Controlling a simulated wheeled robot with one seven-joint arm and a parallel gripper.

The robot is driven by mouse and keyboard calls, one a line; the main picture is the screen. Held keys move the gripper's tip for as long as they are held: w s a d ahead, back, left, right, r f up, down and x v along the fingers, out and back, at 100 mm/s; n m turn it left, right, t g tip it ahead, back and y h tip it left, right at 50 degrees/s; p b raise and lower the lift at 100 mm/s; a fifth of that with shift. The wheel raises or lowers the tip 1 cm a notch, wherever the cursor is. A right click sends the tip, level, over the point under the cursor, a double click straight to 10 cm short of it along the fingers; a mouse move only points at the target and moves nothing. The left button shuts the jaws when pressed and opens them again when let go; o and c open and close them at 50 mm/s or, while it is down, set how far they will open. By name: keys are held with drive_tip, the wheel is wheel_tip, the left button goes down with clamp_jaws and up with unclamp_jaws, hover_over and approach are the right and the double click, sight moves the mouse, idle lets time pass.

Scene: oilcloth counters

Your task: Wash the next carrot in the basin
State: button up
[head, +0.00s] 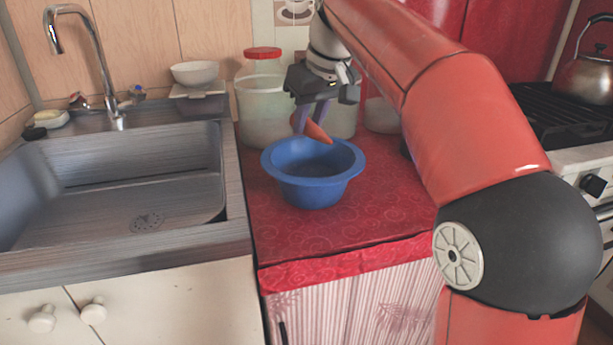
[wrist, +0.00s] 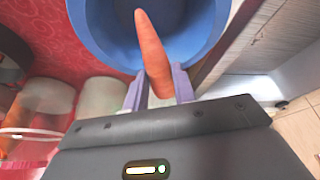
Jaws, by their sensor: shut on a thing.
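My gripper (head: 307,122) is shut on an orange carrot (head: 318,132) and holds it above the blue basin (head: 312,193). In the wrist view the carrot (wrist: 152,50) sticks out from between the two pale purple fingers (wrist: 160,84), its tapered tip pointing over the basin (wrist: 92,28). The basin stands on the red patterned oilcloth counter (head: 345,235), just right of the sink. The carrot looks apart from the basin's rim. I cannot tell whether there is water in the basin.
A grey sink (head: 120,195) with a tap (head: 85,45) lies to the left. Cloudy containers (head: 262,110), one with a red lid, stand behind the basin. A stove with a kettle (head: 587,75) is at the right. The counter in front of the basin is clear.

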sight(310, 122)
drive_tip(key=shift+r, duration=2)
